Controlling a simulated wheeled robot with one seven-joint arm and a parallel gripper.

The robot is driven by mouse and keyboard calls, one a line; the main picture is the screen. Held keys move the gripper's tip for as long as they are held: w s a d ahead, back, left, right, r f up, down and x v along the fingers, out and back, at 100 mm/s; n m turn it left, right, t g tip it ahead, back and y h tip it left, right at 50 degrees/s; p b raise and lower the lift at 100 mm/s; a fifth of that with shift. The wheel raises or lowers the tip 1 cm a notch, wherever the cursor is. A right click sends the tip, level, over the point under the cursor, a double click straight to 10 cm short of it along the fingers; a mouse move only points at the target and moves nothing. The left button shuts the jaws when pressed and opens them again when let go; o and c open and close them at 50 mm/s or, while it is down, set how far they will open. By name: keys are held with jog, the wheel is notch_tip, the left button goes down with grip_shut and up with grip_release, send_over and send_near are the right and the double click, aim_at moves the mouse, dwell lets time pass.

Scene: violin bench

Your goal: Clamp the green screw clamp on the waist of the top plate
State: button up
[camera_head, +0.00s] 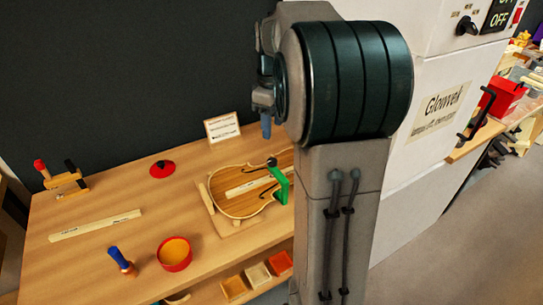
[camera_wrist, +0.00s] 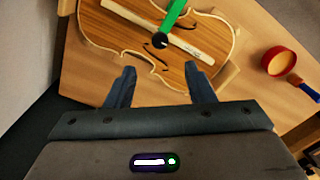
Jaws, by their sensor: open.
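The green screw clamp (camera_head: 281,184) sits at the waist of the violin top plate (camera_head: 238,202), on its right side in the head view. In the wrist view the green clamp (camera_wrist: 173,15) reaches over the top plate (camera_wrist: 125,30), with its black round end (camera_wrist: 160,41) over the plate's waist near an f-hole. I cannot tell whether that end presses on the wood. My gripper (camera_wrist: 161,84) is open and empty, its two blue fingers apart, short of the plate's near edge in the wrist view. In the head view my arm hides part of the plate's right side.
A pale labelled strip (camera_head: 250,186) lies across the plate. A red bowl (camera_head: 174,253), a blue-handled brush (camera_head: 121,260), a wooden strip (camera_head: 95,225), a red lid (camera_head: 162,169) and another clamp (camera_head: 62,179) stand on the bench. A small sign (camera_head: 222,127) stands behind.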

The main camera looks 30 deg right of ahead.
aim_at(273, 161)
notch_tip(273, 161, down, 11)
jog(key=shift+f+b, duration=0.1)
jog(key=shift+b, duration=0.2)
jog(key=c, duration=1)
